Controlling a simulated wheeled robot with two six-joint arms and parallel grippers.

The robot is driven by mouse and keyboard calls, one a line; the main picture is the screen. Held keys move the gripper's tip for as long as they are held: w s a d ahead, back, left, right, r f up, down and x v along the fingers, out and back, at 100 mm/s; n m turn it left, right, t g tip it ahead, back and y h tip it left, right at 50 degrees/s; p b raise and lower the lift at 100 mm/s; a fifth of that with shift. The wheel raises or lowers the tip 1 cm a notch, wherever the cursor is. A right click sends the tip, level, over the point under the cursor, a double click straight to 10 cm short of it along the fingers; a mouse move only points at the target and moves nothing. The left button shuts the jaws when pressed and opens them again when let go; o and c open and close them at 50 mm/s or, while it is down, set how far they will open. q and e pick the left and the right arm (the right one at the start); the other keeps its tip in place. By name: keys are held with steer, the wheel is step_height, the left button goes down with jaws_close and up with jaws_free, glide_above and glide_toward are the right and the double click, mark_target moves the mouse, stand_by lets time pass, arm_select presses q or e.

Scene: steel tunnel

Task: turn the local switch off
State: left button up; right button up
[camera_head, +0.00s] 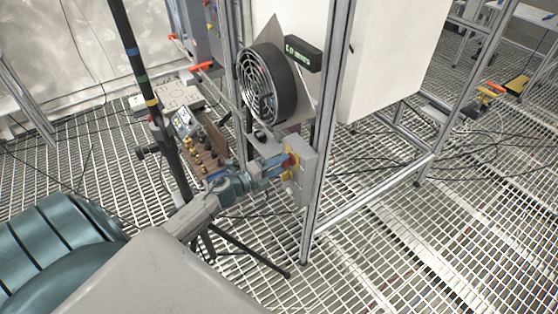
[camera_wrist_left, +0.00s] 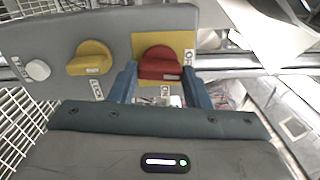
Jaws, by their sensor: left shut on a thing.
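The grey switch box (camera_head: 303,170) is mounted on a metal frame post in the head view. Its face fills the upper left of the left wrist view. The red rotary knob (camera_wrist_left: 161,63) sits on a yellow plate there, its long axis about level in the picture. Labels reading OFF and ON show beside and below it. My left gripper (camera_head: 273,168) reaches the box from the left. In the left wrist view its blue fingers (camera_wrist_left: 159,80) stand either side of the red knob, shut on it. My right gripper is out of view.
A yellow knob (camera_wrist_left: 90,58) and a white button (camera_wrist_left: 37,69) sit left of the red knob. A round fan (camera_head: 267,83) and a small green-lit display (camera_head: 303,53) are above the box. A black tripod (camera_head: 245,250) stands below my left arm on the grating.

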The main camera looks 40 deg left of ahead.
arm_select(q)
steer(key=shift+n+p, duration=0.5)
steer(key=shift+n, duration=0.2)
steer(key=o, duration=1)
